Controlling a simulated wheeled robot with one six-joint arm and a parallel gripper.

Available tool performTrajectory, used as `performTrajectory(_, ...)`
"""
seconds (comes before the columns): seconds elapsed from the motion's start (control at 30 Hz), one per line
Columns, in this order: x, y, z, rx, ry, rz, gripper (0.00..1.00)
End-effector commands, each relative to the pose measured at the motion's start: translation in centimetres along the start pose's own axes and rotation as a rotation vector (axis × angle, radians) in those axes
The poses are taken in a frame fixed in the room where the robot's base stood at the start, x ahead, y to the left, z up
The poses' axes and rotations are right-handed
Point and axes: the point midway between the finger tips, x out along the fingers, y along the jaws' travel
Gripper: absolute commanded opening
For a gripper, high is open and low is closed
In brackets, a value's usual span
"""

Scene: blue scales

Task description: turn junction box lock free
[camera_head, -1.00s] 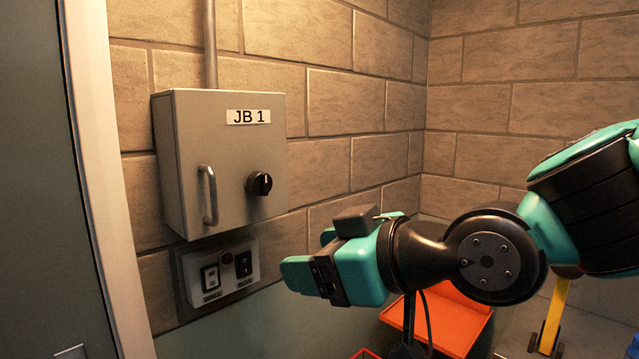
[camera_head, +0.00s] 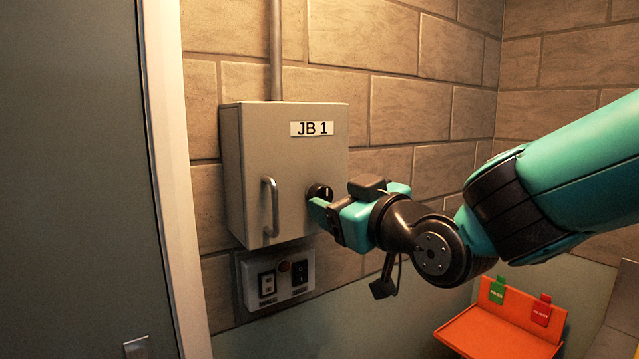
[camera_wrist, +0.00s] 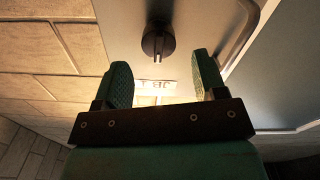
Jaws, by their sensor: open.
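The grey junction box (camera_head: 240,165) labelled JB 1 hangs on the brick wall with its door shut. Its round black lock knob (camera_head: 320,190) sits on the right side of the door, partly hidden behind my fingers in the head view. The wrist view shows the knob (camera_wrist: 158,44) just beyond my fingertips, roughly centred between them. My gripper (camera_wrist: 162,68) is open and empty, with its two green fingers apart. In the head view my gripper (camera_head: 318,208) is close in front of the knob; I cannot tell whether it touches.
A vertical door handle (camera_head: 270,207) stands out left of the knob. A switch panel (camera_head: 278,279) with a red light is mounted below the box. An orange tray (camera_head: 495,330) with green and red tags sits low at the right. A conduit (camera_head: 275,50) runs up from the box.

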Motion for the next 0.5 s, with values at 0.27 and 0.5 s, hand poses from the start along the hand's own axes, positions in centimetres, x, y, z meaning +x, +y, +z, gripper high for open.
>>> performTrajectory(0.27, 3.9, 0.0, -0.1, 0.001, 0.0, -0.001, 0.65)
performTrajectory(0.5, 4.5, -0.1, 0.0, 0.001, 0.001, -0.001, 0.65)
